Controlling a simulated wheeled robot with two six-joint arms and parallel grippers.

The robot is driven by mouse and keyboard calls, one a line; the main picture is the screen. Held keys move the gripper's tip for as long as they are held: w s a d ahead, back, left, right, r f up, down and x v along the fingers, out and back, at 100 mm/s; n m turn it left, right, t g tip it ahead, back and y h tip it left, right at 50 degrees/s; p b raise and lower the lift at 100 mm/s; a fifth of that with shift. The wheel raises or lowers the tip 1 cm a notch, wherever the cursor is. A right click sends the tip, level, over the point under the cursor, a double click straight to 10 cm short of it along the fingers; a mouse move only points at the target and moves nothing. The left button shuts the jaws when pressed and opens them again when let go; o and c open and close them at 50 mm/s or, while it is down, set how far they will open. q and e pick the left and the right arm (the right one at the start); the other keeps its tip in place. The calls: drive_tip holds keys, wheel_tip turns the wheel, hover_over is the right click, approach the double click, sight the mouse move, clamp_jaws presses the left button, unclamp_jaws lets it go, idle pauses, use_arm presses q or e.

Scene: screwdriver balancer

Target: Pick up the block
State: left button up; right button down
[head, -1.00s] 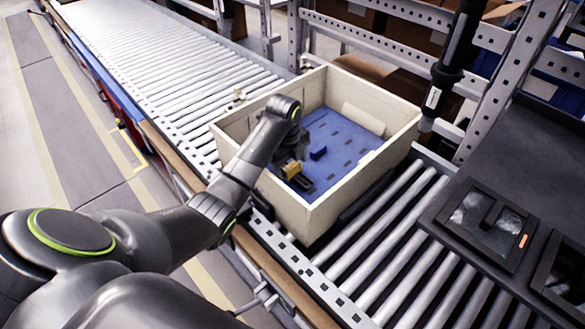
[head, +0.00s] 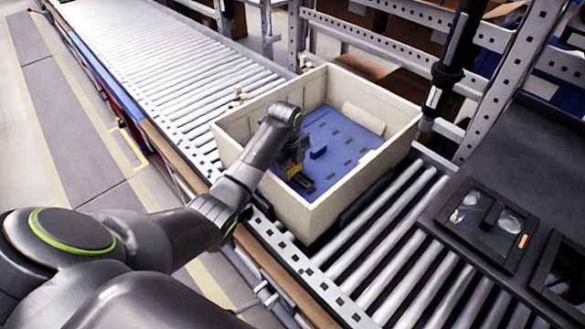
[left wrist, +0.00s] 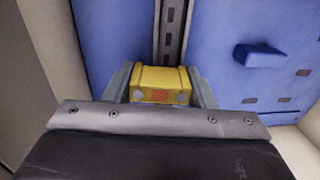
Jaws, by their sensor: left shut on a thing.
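The yellow block (head: 295,172) is in the near left part of a cream box (head: 362,190), just above the blue insert. In the left wrist view the yellow block (left wrist: 160,84) has an orange square and two grey dots on its near face. My left gripper (left wrist: 160,78) is shut on it, one finger on each side. In the head view my left gripper (head: 291,160) reaches down into the box and hides part of the block. I cannot tell whether the block touches the insert. My right gripper is not in view.
The blue insert (head: 345,135) has dark slots and a small raised blue piece (left wrist: 258,56) right of the gripper. A dark slotted strip (left wrist: 170,35) lies beyond the block. The box walls surround the gripper. The box stands on a roller conveyor (head: 390,240); a metal rack (head: 380,40) stands behind.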

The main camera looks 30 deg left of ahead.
use_arm(q)
wheel_tip(320, 180, up, 9)
drive_tip(key=shift+b, duration=0.3)
drive_tip(key=shift+w+r, duration=0.1)
drive_tip(key=shift+r, duration=0.25)
drive_tip(key=w+f+p, duration=0.1)
drive_tip(key=p, duration=0.3)
drive_tip(key=w+a+f+p, duration=0.1)
drive_tip(key=p, duration=0.4)
drive_tip(key=shift+a+f+g, duration=0.1)
drive_tip(key=shift+f+g, duration=0.3)
drive_tip(key=shift+s+a+f+p, duration=0.15)
drive_tip(key=shift+s+f+p, duration=0.05)
drive_tip(key=shift+f+p, duration=0.65)
drive_tip(key=shift+f, duration=0.25)
wheel_tip(320, 180, down, 4)
drive_tip(key=b, duration=0.4)
drive_tip(key=shift+r, duration=0.15)
